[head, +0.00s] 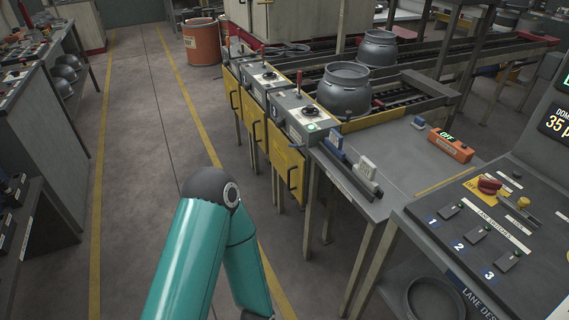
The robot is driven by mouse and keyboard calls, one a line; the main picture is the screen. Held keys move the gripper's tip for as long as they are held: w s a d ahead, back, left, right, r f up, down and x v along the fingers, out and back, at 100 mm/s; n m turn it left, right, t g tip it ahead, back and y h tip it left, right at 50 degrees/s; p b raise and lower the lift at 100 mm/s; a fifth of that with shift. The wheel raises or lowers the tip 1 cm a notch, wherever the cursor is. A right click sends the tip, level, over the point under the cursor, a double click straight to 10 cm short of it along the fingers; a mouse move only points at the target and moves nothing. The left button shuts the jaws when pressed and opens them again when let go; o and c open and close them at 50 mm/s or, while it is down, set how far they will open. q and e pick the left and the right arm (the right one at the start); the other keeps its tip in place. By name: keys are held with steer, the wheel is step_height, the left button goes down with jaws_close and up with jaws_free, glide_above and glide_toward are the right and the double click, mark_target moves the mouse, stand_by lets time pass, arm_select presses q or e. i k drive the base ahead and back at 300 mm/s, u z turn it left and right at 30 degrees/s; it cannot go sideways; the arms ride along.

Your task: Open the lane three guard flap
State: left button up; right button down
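Several yellow guard flaps with black handles hang upright on the aisle side of the lane stations: a far flap (232,92), a middle flap (253,122) and the nearest flap (286,158). I can read no lane number on them, so I cannot tell which is lane three. All look flat against their stations. The nearest flap's handle (293,178) faces the aisle. A teal arm of mine rises in the lower middle, its elbow left of the flaps and apart from them. Neither of my grippers shows.
Grey lever boxes (304,116) sit above the flaps. Dark pots (344,88) stand on the conveyor. A grey table (398,158) holds an orange OFF box (450,146). A console (490,235) with switches numbered 1 to 3 is at right. The aisle floor (140,130) is clear.

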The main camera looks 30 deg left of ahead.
mark_target(289, 162)
steer(key=u, duration=0.55)
steer(key=k, duration=1.3)
steer(key=u, duration=1.05)
steer(key=i, duration=1.1)
steer(key=u, duration=0.6)
steer(key=i, duration=1.4)
steer(key=z, duration=0.9)
steer(key=i, duration=1)
steer(key=z, duration=0.65)
steer(key=k, duration=0.45)
steer(key=z, duration=0.2)
steer(key=i, duration=0.5)
